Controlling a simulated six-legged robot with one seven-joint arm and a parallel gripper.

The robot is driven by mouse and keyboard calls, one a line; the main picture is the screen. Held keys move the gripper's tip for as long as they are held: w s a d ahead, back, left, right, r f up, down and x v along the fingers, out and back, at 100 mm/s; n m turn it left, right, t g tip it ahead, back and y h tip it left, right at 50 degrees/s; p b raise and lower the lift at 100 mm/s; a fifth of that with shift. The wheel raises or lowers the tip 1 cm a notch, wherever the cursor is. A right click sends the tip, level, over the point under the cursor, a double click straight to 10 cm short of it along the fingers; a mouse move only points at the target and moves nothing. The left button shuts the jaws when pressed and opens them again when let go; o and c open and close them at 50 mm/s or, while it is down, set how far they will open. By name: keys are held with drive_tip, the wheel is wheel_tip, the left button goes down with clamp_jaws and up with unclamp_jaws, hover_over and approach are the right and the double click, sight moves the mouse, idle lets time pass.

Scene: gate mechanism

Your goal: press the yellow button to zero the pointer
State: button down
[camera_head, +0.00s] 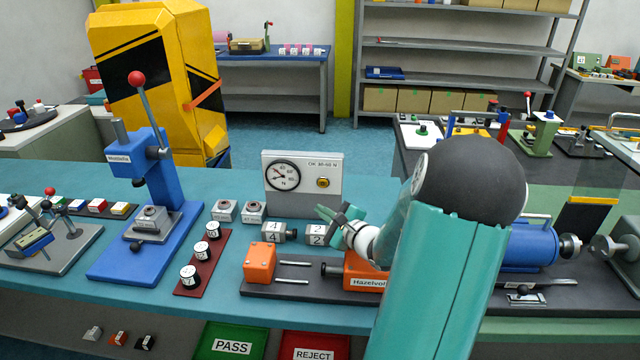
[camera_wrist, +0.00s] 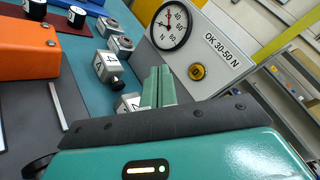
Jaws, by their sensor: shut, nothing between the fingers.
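The yellow button (camera_head: 323,183) is a small round knob on the right of a pale grey gauge panel (camera_head: 315,205). The pointer dial (camera_head: 283,176) is on the panel's left, with a white face and black rim. The wrist view also shows the yellow button (camera_wrist: 197,71) and the dial (camera_wrist: 171,25) with its dark pointer; the exact reading is too small to tell. My gripper (camera_head: 338,212) is shut and empty, in front of and below the button, apart from it. In the wrist view its green fingers (camera_wrist: 158,86) are together, left of and below the button.
Number-marked blocks (camera_head: 273,232) stand just in front of the panel, close to my gripper. An orange-jawed vise (camera_head: 260,263) is nearer. A blue press (camera_head: 150,180) with a red-knobbed lever stands left.

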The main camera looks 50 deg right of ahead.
sight(318, 184)
drive_tip(key=shift+w+d, duration=1.45)
drive_tip(key=shift+d, duration=0.25)
drive_tip(key=shift+w+d, duration=1.4)
drive_tip(key=shift+d, duration=0.3)
drive_tip(key=shift+w, duration=0.1)
drive_tip(key=shift+w+d, duration=0.15)
drive_tip(key=shift+d, duration=0.15)
drive_tip(key=shift+w+d, duration=0.25)
drive_tip(key=shift+d, duration=0.1)
drive_tip(key=shift+a, duration=0.1)
idle(0.5)
drive_tip(key=shift+s+a, duration=0.55)
drive_tip(key=shift+a, duration=0.1)
